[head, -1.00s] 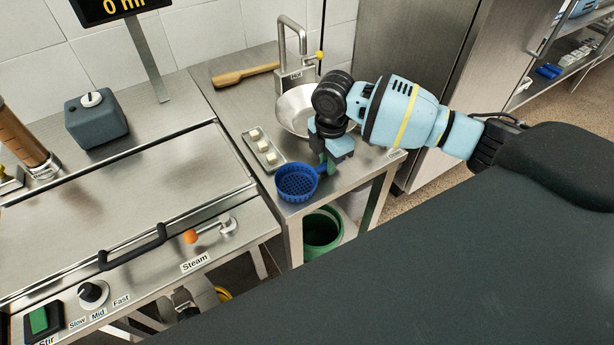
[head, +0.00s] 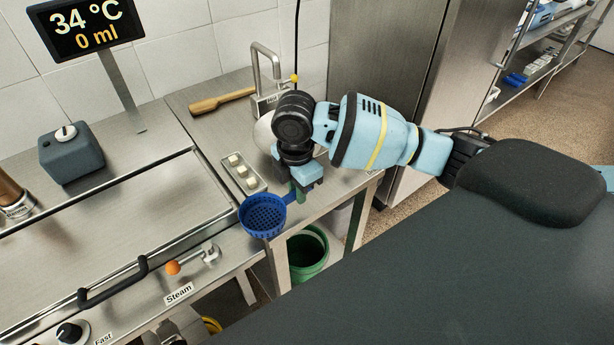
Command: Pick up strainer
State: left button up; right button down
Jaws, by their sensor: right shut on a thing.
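The strainer (head: 262,215) is a round blue perforated basket with a short handle, in the head view at the front corner of the steel side counter. My right gripper (head: 297,193) points down at the handle side, just right of the basket, and is shut on the strainer's handle. The wrist hides part of the grip. I cannot tell whether the strainer touches the counter or hangs just above it. My left gripper is not in view.
A small tray with white blocks (head: 241,172) lies just behind the strainer. A sink with a tap (head: 268,65) and a wooden-handled tool (head: 222,100) are farther back. A green bucket (head: 308,252) stands below. The steam cooker's lid (head: 110,215) is left.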

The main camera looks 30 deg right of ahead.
aim_at(284, 216)
jog(key=s+a, duration=0.5)
jog(key=a, duration=0.3)
jog(key=shift+s+r, duration=0.35)
jog(key=shift+r, duration=0.1)
jog(key=m, duration=0.1)
jog(key=d+r+m, duration=0.1)
jog(key=m, duration=0.3)
jog(key=shift+d+r, duration=0.25)
jog(key=shift+d, duration=0.05)
jog(key=d+r+m, duration=0.1)
jog(key=m, duration=0.3)
jog(key=s+d+r+m, duration=0.1)
jog(key=m, duration=0.4)
jog(key=d+r+m, duration=0.1)
jog(key=m, duration=0.4)
jog(key=shift+s+d+r, duration=0.15)
jog(key=shift+d+r, duration=0.05)
jog(key=shift+d, duration=0.15)
jog(key=shift+a, duration=0.1)
